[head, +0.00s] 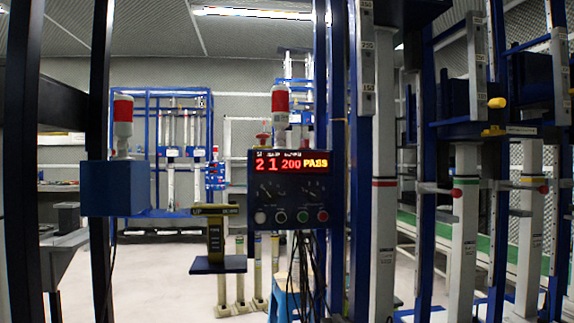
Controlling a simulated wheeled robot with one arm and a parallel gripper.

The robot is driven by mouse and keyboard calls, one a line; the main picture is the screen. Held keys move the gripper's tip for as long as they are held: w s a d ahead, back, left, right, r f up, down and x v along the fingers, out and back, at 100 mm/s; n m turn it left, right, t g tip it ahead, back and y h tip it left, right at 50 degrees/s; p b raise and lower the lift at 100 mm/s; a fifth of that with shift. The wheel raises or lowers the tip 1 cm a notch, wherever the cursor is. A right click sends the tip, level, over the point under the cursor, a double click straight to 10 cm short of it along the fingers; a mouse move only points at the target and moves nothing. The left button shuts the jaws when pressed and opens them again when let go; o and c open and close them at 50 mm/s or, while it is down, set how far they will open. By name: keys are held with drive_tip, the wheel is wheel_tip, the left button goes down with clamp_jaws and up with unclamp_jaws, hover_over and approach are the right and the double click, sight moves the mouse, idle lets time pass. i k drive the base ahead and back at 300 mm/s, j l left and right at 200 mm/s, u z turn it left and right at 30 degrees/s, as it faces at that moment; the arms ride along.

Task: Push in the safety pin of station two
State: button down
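Several tall blue-framed stations with white columns stand at the right, the nearest column (384,210) beside the control box. A yellow knob (497,102) sticks out near the top of a station at the right. A yellow piece (494,131) lies just below it. A small red knob (457,193) sits on a white column further down. I cannot tell which of these is the safety pin, or which station is number two. No gripper shows in this view.
A dark control box (290,205) with a red display reading "21 200 PASS" hangs in the middle, a red-and-white lamp (281,103) above it. A blue box (115,188) sits at the left. Cables and a blue stool (285,290) are below. Pale floor (170,275) is open at centre left.

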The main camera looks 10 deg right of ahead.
sight(544, 189)
drive_tip(key=z, duration=1.6)
